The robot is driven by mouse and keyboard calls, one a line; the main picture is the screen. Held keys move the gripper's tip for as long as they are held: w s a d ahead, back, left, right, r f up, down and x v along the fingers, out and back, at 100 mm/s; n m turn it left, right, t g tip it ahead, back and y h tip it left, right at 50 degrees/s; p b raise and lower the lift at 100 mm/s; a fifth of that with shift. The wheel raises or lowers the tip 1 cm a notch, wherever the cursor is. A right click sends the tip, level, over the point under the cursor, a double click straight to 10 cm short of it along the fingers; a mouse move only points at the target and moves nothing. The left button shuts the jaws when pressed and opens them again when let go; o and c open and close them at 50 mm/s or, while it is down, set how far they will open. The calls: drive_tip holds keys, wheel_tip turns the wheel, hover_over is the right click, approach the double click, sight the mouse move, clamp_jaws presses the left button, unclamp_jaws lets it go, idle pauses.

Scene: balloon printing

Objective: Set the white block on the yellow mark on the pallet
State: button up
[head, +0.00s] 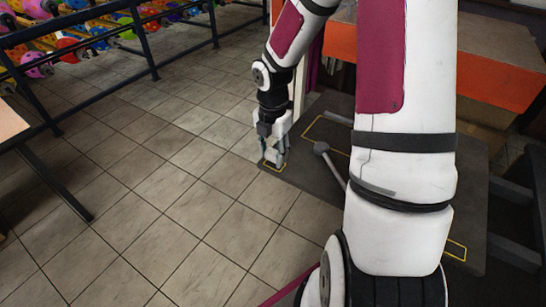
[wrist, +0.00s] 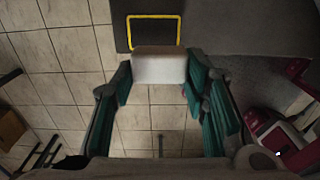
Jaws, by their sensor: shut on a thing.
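The white block (wrist: 158,66) is between the two green-padded fingers of my gripper (wrist: 158,82) in the wrist view. My gripper (head: 273,149) is shut on it. In the head view the block is small, low between the fingertips. The yellow mark (wrist: 128,32), a thin rectangle outline, lies just beyond the block at the edge of the dark pallet (wrist: 225,30). The block covers part of its near side. Whether the block touches the pallet I cannot tell.
A rack of colourful balloon-like items (head: 70,45) stands at upper left. An orange-sided table (head: 490,75) is at upper right. Tiled floor is clear to the left.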

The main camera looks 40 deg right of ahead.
sight(273, 149)
drive_tip(key=shift+w+d+f, duration=0.1)
drive_tip(key=shift+w+d, duration=0.5)
drive_tip(key=shift+w, duration=0.05)
drive_tip(key=shift+f+b, duration=0.4)
drive_tip(key=shift+f, duration=1.35)
drive_tip(key=o, duration=1.1)
drive_tip(key=shift+f, duration=0.1)
drive_tip(key=shift+c, duration=0.2)
